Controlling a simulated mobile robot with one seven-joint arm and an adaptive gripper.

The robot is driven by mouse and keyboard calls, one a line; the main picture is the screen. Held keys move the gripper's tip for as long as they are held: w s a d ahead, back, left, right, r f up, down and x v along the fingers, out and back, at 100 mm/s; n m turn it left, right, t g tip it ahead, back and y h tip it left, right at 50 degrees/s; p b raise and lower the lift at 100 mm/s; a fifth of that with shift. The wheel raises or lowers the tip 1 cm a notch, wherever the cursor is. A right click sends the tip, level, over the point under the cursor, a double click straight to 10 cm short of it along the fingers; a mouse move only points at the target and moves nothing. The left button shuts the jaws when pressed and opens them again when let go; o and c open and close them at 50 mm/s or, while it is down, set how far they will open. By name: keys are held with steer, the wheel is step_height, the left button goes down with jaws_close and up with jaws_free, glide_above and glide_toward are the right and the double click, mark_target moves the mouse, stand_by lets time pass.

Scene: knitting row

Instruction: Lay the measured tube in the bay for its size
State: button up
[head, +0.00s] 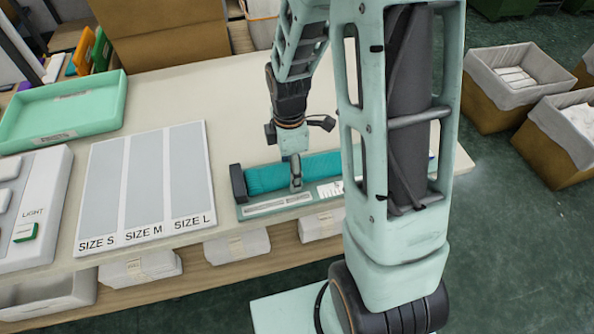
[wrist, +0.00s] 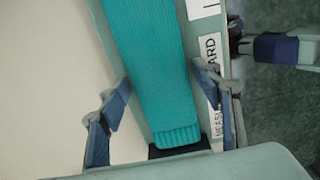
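The teal ribbed knitted tube (head: 265,178) lies flat along the measuring board (head: 287,205), its left end beside a dark stop block. It also runs down the middle of the wrist view (wrist: 155,70). My gripper (head: 294,172) is at the tube, pointing down. In the wrist view its two fingers (wrist: 163,85) are wide apart, one on each side of the tube; I cannot tell if they touch it. The bay mat (head: 148,239) has three grey bays, size S (head: 102,188), size M (head: 145,180) and size L (head: 189,170), all empty. My arm hides the board's right part.
A green tray (head: 64,112) stands at the back left. White packs (head: 140,267) sit below the table edge. Lined boxes (head: 519,75) stand on the floor at right. The tabletop (head: 232,112) behind the board is clear.

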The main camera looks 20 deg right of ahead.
steer(key=c, duration=0.6)
step_height(320, 180, up, 9)
steer(key=shift+f, duration=0.1)
steer(key=shift+r, duration=0.7)
